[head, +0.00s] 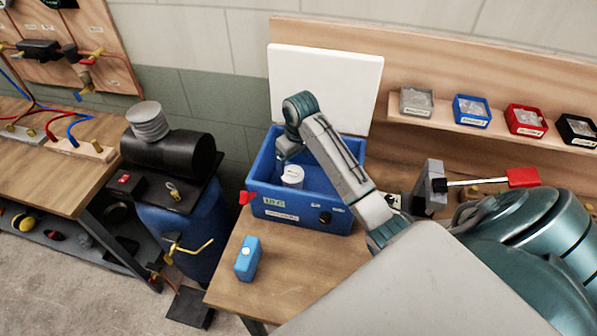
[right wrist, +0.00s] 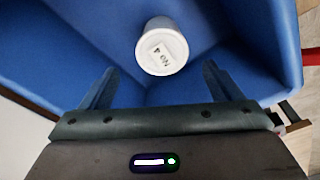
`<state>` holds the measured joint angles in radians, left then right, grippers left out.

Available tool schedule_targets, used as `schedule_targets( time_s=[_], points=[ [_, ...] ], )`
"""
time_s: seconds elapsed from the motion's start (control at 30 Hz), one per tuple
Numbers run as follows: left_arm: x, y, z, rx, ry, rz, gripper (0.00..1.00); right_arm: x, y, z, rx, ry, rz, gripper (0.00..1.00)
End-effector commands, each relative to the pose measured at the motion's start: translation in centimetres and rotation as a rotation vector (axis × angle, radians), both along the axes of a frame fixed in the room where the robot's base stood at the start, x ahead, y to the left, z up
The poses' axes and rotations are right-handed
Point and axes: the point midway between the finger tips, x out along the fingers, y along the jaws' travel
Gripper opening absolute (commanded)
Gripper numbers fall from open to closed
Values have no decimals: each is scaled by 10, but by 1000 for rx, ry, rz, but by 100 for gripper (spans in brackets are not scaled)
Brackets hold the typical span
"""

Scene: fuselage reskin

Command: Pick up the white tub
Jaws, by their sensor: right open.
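The white tub (head: 292,176) stands inside an open blue box (head: 300,213) on the wooden bench. In the right wrist view the tub (right wrist: 161,50) shows a round lid with a "No 4" label, beyond the fingertips and roughly centred between them. My right gripper (right wrist: 160,84) is open and empty, with its two fingers well apart inside the blue box. In the head view my right arm reaches over the box's right wall, and the arm hides much of the gripper. My left gripper is not in view.
The box's white lid (head: 325,88) stands open behind it. A shelf (head: 490,125) with small bins is at the right. A black cylinder (head: 168,152) on a blue drum stands at the left.

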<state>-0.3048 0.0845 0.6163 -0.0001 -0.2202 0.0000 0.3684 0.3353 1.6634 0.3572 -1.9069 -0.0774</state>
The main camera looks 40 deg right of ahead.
Motion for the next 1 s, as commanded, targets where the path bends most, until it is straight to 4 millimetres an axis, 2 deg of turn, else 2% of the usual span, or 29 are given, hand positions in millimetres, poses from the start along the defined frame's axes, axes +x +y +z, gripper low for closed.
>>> schedule_targets(
  time_s=[0.03, 0.2, 0.43, 0.7, 1.0],
  points=[
    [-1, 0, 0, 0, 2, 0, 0, 0, 1, -10, 1, 4, -2, 85],
    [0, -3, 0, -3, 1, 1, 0, 4, 1, -35, 2, 2, 0, 85],
    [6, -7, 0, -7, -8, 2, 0, 5, 3, -53, 2, 1, 1, 85],
    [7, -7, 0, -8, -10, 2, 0, 9, 4, -91, 2, 1, 2, 85],
    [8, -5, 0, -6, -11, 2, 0, 10, 5, -96, 2, -1, 3, 85]
  ],
)
